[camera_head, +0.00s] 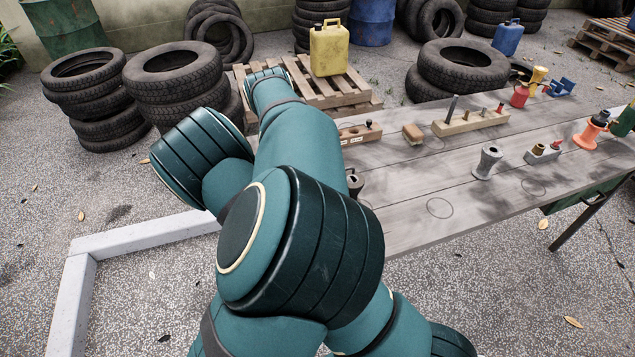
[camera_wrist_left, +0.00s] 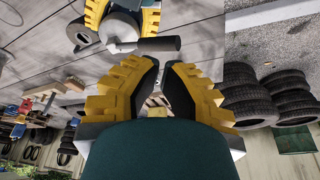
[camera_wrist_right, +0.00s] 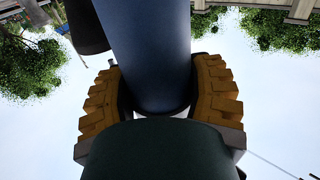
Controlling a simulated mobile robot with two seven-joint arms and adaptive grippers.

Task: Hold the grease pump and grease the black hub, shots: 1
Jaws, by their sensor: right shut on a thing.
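My right gripper (camera_wrist_right: 155,90) is shut on a dark blue cylinder, apparently the grease pump (camera_wrist_right: 150,45), in the right wrist view. In the left wrist view the yellow fingers of the right gripper flank a grey round pump body (camera_wrist_left: 118,28), with a dark lever (camera_wrist_left: 160,44) sticking out sideways. My left gripper (camera_wrist_left: 160,64) is just below this lever, fingers near each other with a narrow empty gap. Whether it touches the lever I cannot tell. In the head view my arm hides both grippers and the pump. A dark hub (camera_head: 354,183), apparently the black hub, shows partly behind my arm.
The grey wooden table (camera_head: 420,225) holds a grey hub (camera_head: 487,163), an orange hub (camera_head: 591,131), a wooden rack (camera_head: 470,123) and a small block (camera_head: 413,134). Tyre stacks (camera_head: 178,85) and a pallet (camera_head: 325,92) with a yellow canister (camera_head: 328,50) stand behind. The table's front middle is clear.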

